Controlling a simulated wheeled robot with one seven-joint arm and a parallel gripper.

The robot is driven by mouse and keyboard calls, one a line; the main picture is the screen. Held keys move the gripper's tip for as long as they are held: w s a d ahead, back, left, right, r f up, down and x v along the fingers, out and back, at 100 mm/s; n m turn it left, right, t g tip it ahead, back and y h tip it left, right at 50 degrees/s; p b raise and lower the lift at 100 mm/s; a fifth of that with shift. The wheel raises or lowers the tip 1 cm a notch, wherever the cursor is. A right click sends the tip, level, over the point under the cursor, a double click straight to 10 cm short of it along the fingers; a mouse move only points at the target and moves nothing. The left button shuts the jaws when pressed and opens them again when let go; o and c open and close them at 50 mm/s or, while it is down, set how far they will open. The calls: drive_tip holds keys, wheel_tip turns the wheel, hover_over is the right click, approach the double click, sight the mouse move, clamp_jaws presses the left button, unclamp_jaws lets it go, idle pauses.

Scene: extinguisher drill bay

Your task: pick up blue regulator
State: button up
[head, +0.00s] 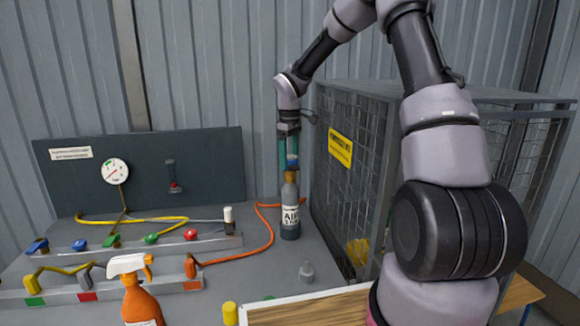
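A blue-topped regulator (292,162) with a brass-coloured body sits on top of the grey bottle labelled AIR (290,210), which stands upright on the bench. My gripper (289,152) points straight down from above at the bottle's top. Its two teal fingers are apart, with a gap between them. The blue top shows at the lower end of the fingers and overlaps one of them in the picture. I cannot tell whether the fingers touch it.
A wire cage (350,180) stands close on the right. An orange hose (268,235) curves left of the bottle. A gauge panel (210,165) stands behind.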

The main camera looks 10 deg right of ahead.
drive_tip(key=c, duration=0.9)
wheel_tip(320, 180, up, 10)
drive_tip(key=shift+r, duration=0.1)
drive_tip(key=shift+s, duration=0.1)
